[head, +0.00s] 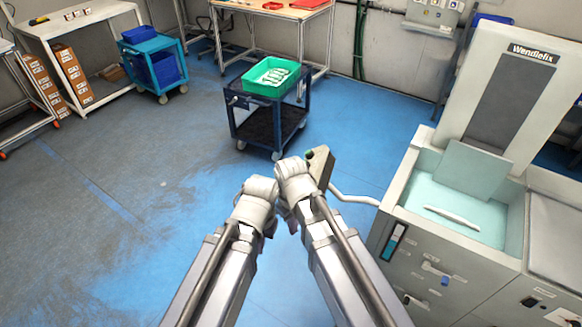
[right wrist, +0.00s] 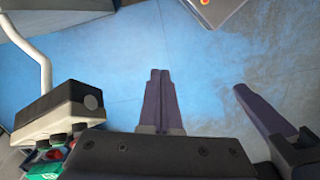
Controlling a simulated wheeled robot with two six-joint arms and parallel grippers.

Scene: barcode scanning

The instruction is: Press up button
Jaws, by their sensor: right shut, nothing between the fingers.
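A beige control box (head: 321,166) hangs on a bent white arm beside the machine; a green part shows at its left edge. In the right wrist view the box (right wrist: 60,113) is at the left, its buttons (right wrist: 52,148) with red and green caps partly hidden by my gripper body. I cannot tell which is the up button. My right gripper (head: 294,182) is close to the left of the box; its fingers (right wrist: 160,74) are together and empty, apart from the box. My left gripper (head: 257,193) is just left of it; its dark finger (right wrist: 262,110) shows at the right, too little to tell its opening.
The white arm (head: 353,197) joins the box to a large grey machine (head: 400,230) at the right. A dark cart (head: 268,117) with a green bin (head: 272,76) stands ahead. Blue floor is free at the left; tables and a blue cart stand behind.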

